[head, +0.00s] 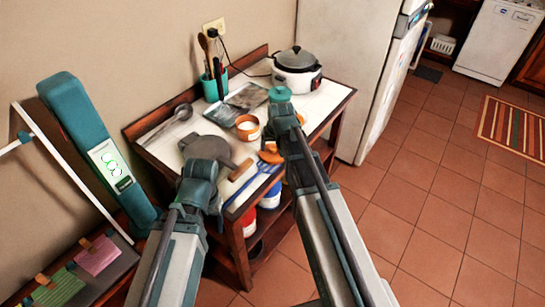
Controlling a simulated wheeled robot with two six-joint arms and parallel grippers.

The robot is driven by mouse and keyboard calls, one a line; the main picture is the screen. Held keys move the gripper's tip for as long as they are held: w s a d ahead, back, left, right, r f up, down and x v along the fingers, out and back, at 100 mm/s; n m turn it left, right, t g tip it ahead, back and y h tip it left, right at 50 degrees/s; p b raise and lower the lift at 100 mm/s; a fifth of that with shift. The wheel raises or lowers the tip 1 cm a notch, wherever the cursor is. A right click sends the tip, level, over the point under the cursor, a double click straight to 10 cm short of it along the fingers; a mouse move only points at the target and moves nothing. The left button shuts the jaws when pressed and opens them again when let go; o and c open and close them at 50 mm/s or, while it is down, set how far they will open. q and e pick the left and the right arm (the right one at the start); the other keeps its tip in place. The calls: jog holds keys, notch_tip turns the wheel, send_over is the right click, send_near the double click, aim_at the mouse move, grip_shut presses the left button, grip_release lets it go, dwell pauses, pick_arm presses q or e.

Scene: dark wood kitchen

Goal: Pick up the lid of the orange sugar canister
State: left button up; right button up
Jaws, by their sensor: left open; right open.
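An orange-and-white canister (247,128) stands on the white-topped side table, in the gap between my two arms. It looks open at the top, with a pale inside. An orange piece (270,156) lies just in front of it, partly behind my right arm; I cannot tell whether it is the lid. My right gripper (283,112) is over the table, right of the canister and apart from it; its fingers are hard to make out. My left gripper (207,147) is over the table's left front part, left of the canister. Both grippers are open and look empty.
The table (318,101) also holds a white cooker (297,81), a teal utensil holder (215,88), a teal-topped container (280,94), a ladle (182,112) and a wooden-handled item (241,170). A fridge (345,70) stands right.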

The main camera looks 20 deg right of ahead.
aim_at(273, 148)
grip_shut()
dwell(0.3)
jog(key=shift+r, duration=0.15)
jog(key=shift+r+p, duration=0.55)
jog(key=shift+p, duration=0.2)
notch_tip(273, 148, up, 3)
jog(key=p, duration=0.3)
jog(key=s+d, duration=1)
jog(key=d, duration=0.2)
jog(key=shift+s+r+p, duration=0.2)
jog(key=shift+r+p, duration=0.1)
jog(key=shift+p, duration=0.05)
